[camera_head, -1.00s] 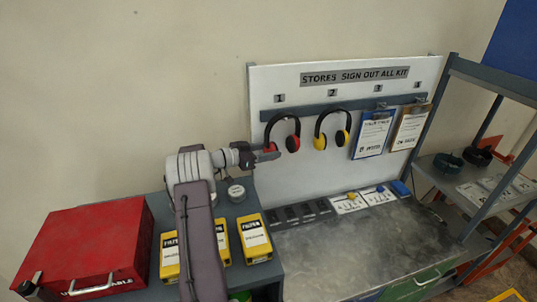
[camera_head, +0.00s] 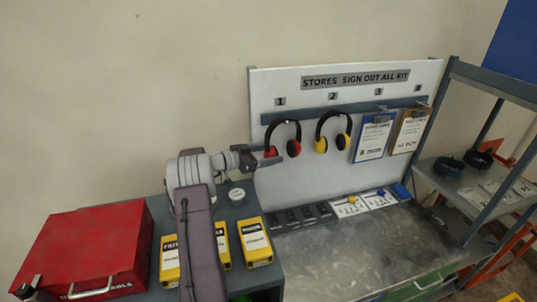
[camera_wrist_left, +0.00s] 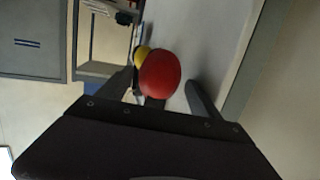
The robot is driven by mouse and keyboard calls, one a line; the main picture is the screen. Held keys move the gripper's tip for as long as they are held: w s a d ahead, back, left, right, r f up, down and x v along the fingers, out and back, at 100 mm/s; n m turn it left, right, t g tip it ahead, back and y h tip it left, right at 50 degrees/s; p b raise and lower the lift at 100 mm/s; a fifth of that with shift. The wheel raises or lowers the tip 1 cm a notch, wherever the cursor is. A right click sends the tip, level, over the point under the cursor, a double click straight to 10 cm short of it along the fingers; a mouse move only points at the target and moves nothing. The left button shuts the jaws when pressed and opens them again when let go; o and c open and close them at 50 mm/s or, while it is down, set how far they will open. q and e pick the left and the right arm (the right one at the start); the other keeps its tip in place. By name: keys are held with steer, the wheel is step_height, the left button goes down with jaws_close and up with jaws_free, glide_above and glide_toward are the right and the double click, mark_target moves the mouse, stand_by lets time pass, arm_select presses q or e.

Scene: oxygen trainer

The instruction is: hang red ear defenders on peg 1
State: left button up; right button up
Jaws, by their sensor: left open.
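The red ear defenders (camera_head: 294,149) hang on the white board under the number 1 plate (camera_head: 280,101), with the black headband at the rail (camera_head: 330,108). My left gripper (camera_head: 272,157) is open at the left red cup, its fingers pointing right. In the left wrist view the red cup (camera_wrist_left: 160,73) shows ahead, between the two open fingers (camera_wrist_left: 165,90). I cannot tell whether the fingers touch it. The peg itself is hidden by the headband. My right gripper is not in view.
Yellow ear defenders (camera_head: 321,144) hang to the right under number 2. A blue clipboard (camera_head: 373,137) and a brown clipboard (camera_head: 409,131) hang further right. A red toolbox (camera_head: 85,250) and yellow boxes (camera_head: 254,241) stand on the left bench. The metal bench top (camera_head: 365,250) is mostly clear.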

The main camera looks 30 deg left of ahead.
arm_select(q)
steer(key=shift+s+a+f, duration=0.15)
steer(key=b+v, duration=0.2)
steer(key=b, duration=0.1)
steer(key=shift+s+a+f, duration=0.15)
steer(key=shift+s+a, duration=0.15)
steer(key=shift+s, duration=0.05)
steer(key=b+v, duration=0.2)
steer(key=v, duration=0.4)
steer(key=shift+d+r, duration=0.15)
steer(key=shift+r, duration=0.25)
steer(key=shift+w, duration=0.1)
